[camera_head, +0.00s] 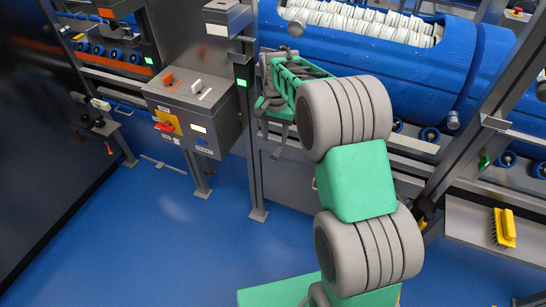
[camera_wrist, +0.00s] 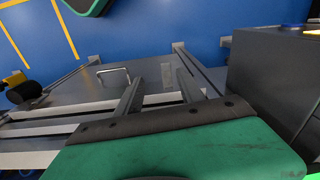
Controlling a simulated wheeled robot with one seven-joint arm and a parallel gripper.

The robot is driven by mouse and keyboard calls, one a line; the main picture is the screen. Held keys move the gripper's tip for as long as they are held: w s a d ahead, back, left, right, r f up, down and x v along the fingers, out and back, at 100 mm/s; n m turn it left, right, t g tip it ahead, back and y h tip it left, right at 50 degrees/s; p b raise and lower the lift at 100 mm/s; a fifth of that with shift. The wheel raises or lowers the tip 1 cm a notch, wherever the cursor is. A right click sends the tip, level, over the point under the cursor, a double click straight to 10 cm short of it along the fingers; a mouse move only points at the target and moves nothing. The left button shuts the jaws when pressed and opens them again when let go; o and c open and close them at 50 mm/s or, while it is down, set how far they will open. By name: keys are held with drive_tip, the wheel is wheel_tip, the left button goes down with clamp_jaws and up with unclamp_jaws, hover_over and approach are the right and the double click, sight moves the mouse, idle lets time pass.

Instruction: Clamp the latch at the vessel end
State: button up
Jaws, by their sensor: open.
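The vessel (camera_head: 385,50) is a long blue tub holding rows of white pieces, at the top right of the head view. A grey round knob (camera_head: 295,28) shows at its left end. I cannot pick out the latch for certain; my arm hides part of that end. My gripper (camera_head: 266,78) is in front of the vessel's left end, by the upright post. In the wrist view my gripper (camera_wrist: 160,76) is open, with nothing between its two dark fingers. A grey panel with a small metal handle (camera_wrist: 113,76) lies beyond the fingers, apart from them.
A grey control box (camera_head: 197,112) with red and white levers stands left of my gripper, close to the post (camera_head: 255,150). A dark box (camera_wrist: 275,85) is at the right in the wrist view. A yellow brush (camera_head: 504,228) sits at the right. The blue floor (camera_head: 150,235) is clear at lower left.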

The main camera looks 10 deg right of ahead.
hover_over(273, 159)
wheel_tip(273, 159, down, 5)
drive_tip(key=shift+m, duration=0.5)
wheel_tip(273, 159, down, 8)
drive_tip(key=shift+r, duration=0.2)
drive_tip(key=shift+c, duration=0.5)
clamp_jaws()
